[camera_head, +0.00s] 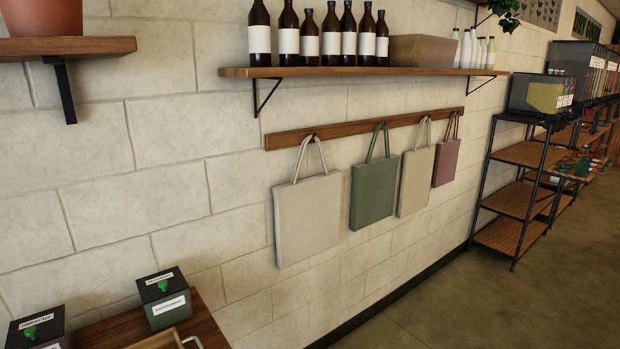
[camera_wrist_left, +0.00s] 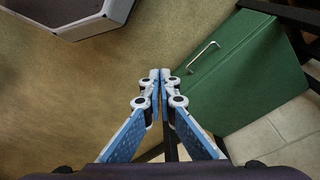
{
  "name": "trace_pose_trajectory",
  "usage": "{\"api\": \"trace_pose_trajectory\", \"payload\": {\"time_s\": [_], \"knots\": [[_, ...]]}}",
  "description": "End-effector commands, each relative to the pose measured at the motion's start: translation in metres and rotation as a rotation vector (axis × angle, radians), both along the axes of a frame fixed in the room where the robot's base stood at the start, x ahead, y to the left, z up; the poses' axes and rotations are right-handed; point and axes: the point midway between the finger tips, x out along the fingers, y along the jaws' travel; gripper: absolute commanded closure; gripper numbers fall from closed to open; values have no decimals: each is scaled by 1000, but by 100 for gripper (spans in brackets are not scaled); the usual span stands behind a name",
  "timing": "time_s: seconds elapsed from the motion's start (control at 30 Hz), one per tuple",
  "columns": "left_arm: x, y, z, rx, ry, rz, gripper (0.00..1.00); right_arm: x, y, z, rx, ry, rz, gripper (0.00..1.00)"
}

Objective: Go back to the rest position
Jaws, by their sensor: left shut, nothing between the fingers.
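My left gripper (camera_wrist_left: 160,77) shows in the left wrist view, pointing over the floor. Its blue and white fingers meet at the tips, and nothing is between them. Neither gripper shows in the head view. My right gripper is in neither view.
A green box with a metal handle (camera_wrist_left: 235,75) is right of the left gripper. In the head view, a wooden surface (camera_head: 125,330) with labelled boxes (camera_head: 165,298) stands bottom left. Bags (camera_head: 306,220) hang below a bottle shelf (camera_head: 350,72). Open floor (camera_head: 480,300) lies at lower right.

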Motion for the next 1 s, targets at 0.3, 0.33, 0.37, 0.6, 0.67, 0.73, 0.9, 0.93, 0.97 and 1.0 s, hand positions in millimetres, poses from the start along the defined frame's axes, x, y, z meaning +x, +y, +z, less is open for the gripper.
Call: {"api": "trace_pose_trajectory", "payload": {"time_s": [0.3, 0.33, 0.37, 0.6, 0.67, 0.73, 0.9, 0.93, 0.97, 1.0], "knots": [[-86, 13, -141, 9, 68, -14, 100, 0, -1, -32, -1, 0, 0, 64], [-95, 15, -151, 10, 73, -15, 100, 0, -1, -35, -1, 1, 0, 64], [-104, 17, -159, 10, 78, -16, 100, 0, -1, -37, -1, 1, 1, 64], [-158, 27, -199, 15, 101, -23, 100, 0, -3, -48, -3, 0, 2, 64], [-163, 29, -202, 16, 104, -24, 100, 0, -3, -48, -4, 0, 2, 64], [-163, 29, -202, 16, 104, -24, 100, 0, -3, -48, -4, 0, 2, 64], [-163, 29, -202, 16, 104, -24, 100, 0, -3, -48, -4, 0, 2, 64], [-163, 29, -202, 16, 104, -24, 100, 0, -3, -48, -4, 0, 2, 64], [-163, 29, -202, 16, 104, -24, 100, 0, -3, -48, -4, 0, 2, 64], [-163, 29, -202, 16, 104, -24, 100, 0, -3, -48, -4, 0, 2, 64]]}}
